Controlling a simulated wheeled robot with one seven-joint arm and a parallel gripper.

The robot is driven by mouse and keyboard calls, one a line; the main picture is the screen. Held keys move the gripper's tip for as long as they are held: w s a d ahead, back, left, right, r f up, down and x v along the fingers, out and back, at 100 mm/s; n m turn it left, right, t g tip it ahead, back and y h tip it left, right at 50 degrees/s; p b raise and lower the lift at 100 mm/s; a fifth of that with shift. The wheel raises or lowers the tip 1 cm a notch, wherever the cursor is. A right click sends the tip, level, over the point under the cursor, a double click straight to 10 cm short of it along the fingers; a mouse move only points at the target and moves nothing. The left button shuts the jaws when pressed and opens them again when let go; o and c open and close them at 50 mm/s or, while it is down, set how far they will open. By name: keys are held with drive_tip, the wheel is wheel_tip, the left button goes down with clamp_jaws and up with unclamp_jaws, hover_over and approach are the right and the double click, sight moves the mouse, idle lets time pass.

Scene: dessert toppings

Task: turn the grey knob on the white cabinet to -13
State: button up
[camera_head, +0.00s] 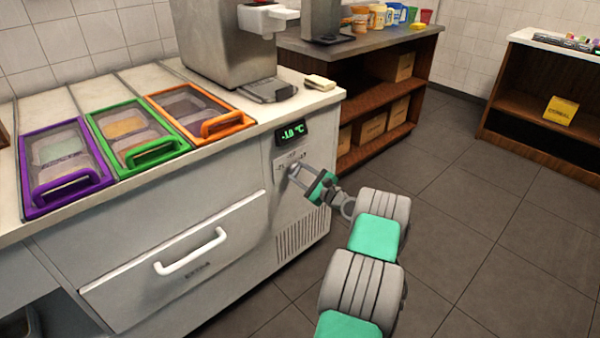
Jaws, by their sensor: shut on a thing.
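The white cabinet (190,235) stands at the left and middle, with a drawer and a white handle on its front. Its small display (291,132) shows green digits that look like -1.0 °C or -18 °C; I cannot read them surely. The grey knob (294,170) is on a light panel just below the display and is partly hidden by my gripper. My gripper (302,174) reaches in from the right and is shut on the knob. The knob's pointer and scale are too small to read.
Purple (33,207), green (178,143) and orange (243,121) framed lids lie on the cabinet top. A steel machine (215,50) stands behind them. A vent grille (303,235) is below the knob. A wooden shelf unit (375,150) with boxes is behind; open floor lies to the right.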

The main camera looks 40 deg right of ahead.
drive_tip(key=shift+m, duration=0.6)
drive_tip(key=o, duration=1.4)
drive_tip(key=s+p, duration=0.1)
drive_tip(key=s, duration=0.7)
drive_tip(key=shift+d+p, duration=0.2)
drive_tip(key=shift+p, duration=0.15)
